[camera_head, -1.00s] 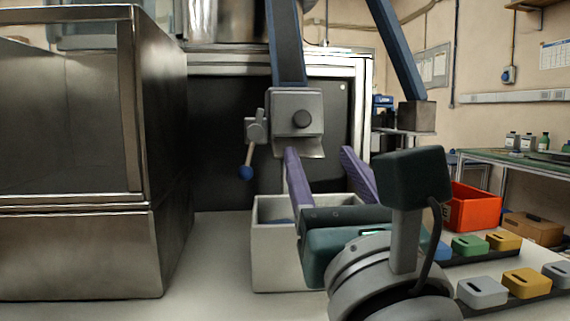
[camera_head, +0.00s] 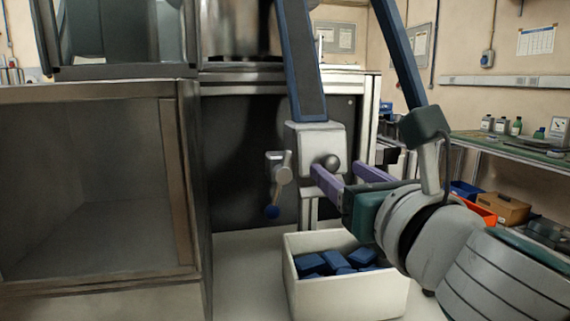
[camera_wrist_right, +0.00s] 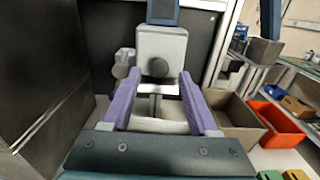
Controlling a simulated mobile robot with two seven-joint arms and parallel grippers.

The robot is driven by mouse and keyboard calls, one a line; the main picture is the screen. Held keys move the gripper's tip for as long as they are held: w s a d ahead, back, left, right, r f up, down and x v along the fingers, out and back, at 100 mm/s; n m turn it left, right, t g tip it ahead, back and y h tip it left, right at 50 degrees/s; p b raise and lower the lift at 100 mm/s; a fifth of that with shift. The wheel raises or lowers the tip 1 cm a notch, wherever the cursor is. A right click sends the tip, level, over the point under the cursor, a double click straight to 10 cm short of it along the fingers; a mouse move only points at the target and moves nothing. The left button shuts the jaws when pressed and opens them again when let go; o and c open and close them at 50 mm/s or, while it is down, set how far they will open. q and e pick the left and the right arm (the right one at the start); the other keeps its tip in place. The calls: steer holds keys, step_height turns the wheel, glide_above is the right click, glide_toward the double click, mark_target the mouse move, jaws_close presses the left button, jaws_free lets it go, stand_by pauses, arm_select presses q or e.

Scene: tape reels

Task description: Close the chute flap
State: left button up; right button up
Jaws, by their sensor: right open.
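The chute (camera_head: 306,66) slopes down to a pale grey end box (camera_head: 300,140) with a round dark knob (camera_head: 331,162) on its front. The knob also shows in the right wrist view (camera_wrist_right: 157,67), with a pale lip (camera_wrist_right: 157,89) below it that looks like the flap's lower edge. How far the flap stands open I cannot tell. A lever with a blue ball end (camera_head: 272,211) hangs left of the box. My right gripper (camera_head: 340,172) is open, its two purple fingers pointing at the box near knob height. The knob appears between the fingers, apart from both. My left gripper is out of view.
A white bin (camera_head: 350,300) holding several blue blocks stands below the chute. A metal cabinet (camera_head: 188,190) stands close on the left. A second blue chute post (camera_head: 398,55) is at the right. Orange (camera_wrist_right: 275,125) and brown (camera_wrist_right: 232,110) bins lie to the right.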

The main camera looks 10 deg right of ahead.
mark_target(327, 154)
steer(key=shift+w, duration=1.45)
steer(key=shift+c, duration=0.3)
jaws_close()
